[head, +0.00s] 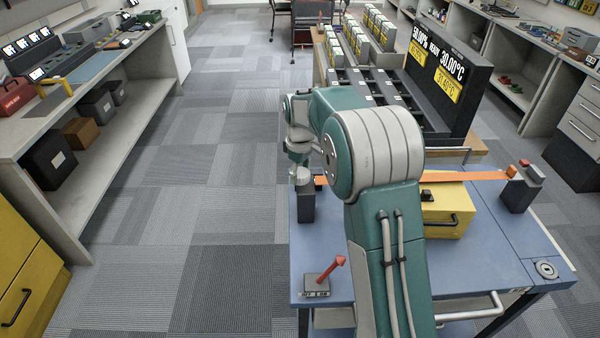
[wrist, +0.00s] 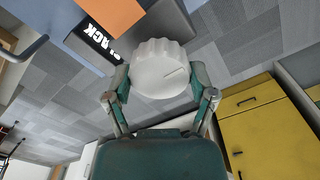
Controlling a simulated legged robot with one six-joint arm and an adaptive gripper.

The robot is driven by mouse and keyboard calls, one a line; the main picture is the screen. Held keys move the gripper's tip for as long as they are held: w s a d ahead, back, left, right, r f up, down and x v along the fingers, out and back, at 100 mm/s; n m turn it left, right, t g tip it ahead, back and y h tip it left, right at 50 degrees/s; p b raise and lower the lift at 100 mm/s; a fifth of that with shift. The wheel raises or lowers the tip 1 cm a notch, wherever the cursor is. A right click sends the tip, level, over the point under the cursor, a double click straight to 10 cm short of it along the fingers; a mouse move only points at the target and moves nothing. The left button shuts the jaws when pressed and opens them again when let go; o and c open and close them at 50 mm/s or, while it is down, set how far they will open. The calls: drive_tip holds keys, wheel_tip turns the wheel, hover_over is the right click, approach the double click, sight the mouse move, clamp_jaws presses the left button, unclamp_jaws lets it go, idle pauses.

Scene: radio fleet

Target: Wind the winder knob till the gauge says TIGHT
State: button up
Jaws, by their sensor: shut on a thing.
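The winder knob (wrist: 160,70) is white and ribbed, with a dark line across its face. In the wrist view it sits between the two fingers of my gripper (wrist: 161,88), which is shut on it. In the head view my gripper (head: 300,168) is over the dark winder post (head: 306,205) at the table's left edge. A dark gauge face (wrist: 92,45) beside the knob carries white letters, partly cut off, that look like SLACK. An orange strap (head: 465,177) runs over a yellow case (head: 445,222) to a post at the right; my arm hides its middle.
A red lever switch (head: 325,275) stands on the blue table's (head: 500,268) front left. A dark rack with displays (head: 440,75) stands behind the table. A workbench (head: 110,75) lines the left side, with open carpet between.

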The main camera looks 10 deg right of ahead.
sight(299, 172)
drive_tip(key=shift+f+m, duration=0.1)
drive_tip(key=shift+m, duration=0.2)
drive_tip(key=m, duration=0.3)
drive_tip(key=shift+m, duration=0.3)
drive_tip(key=shift+s+f+m, duration=0.1)
drive_tip(key=shift+m, duration=2.1)
drive_tip(key=o, duration=1)
drive_tip(key=shift+o, duration=0.2)
wheel_tip(299, 172, up, 12)
